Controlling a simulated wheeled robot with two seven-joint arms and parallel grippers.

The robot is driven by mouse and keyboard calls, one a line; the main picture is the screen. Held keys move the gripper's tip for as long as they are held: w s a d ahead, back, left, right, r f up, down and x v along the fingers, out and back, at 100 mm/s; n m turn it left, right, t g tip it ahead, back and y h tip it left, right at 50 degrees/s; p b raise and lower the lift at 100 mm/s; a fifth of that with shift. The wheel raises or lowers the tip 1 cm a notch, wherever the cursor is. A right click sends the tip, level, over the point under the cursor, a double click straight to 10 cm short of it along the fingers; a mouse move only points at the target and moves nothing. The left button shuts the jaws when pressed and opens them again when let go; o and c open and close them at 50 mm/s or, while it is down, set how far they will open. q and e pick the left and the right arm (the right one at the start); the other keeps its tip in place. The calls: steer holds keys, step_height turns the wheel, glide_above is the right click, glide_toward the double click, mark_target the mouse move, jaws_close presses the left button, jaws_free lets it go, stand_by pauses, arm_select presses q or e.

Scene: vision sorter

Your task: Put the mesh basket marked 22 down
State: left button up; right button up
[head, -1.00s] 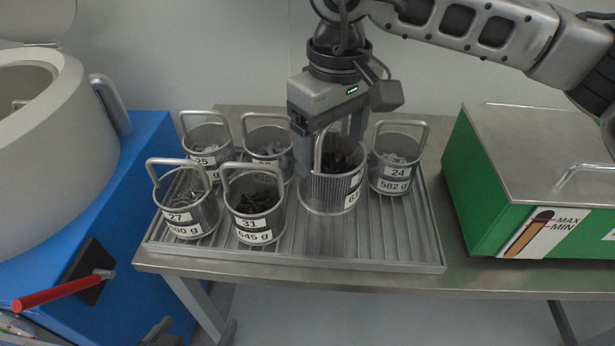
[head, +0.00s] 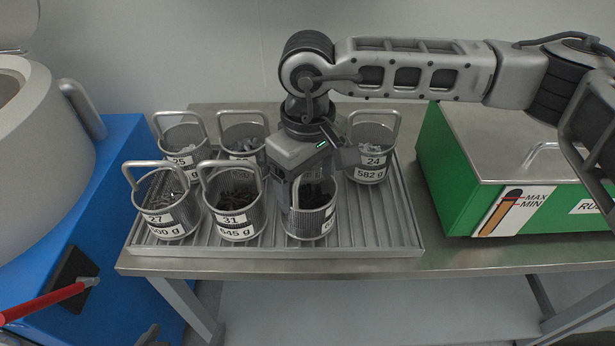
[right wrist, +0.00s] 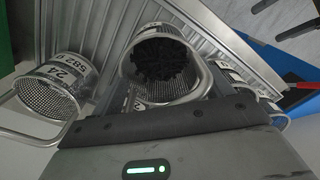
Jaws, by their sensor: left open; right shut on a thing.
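My right gripper (head: 290,196) is shut on a mesh basket (head: 312,222) of dark pieces, at the front row's right end. My gripper covers most of its label, so I cannot read its number. The basket looks upright, its base at or just above the ribbed tray (head: 375,235); I cannot tell if they touch. In the right wrist view this basket (right wrist: 165,88) is below the gripper, its dark contents showing. My left gripper (head: 149,335) barely shows at the bottom edge, apart from the baskets.
Basket 31 (head: 235,215) stands close left of the held one, then basket 27 (head: 168,210). Behind are basket 25 (head: 182,145), a partly hidden basket (head: 243,140) and basket 24 (head: 371,150). A green box (head: 450,175) stands right, a blue machine (head: 100,215) left.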

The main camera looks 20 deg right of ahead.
steer(key=o, duration=1.7)
steer(key=shift+f, duration=0.1)
steer(key=shift+o, duration=1.1)
steer(key=shift+r, duration=0.55)
step_height(320, 180, up, 11)
steer(key=shift+r+b, duration=0.15)
steer(key=shift+b, duration=0.2)
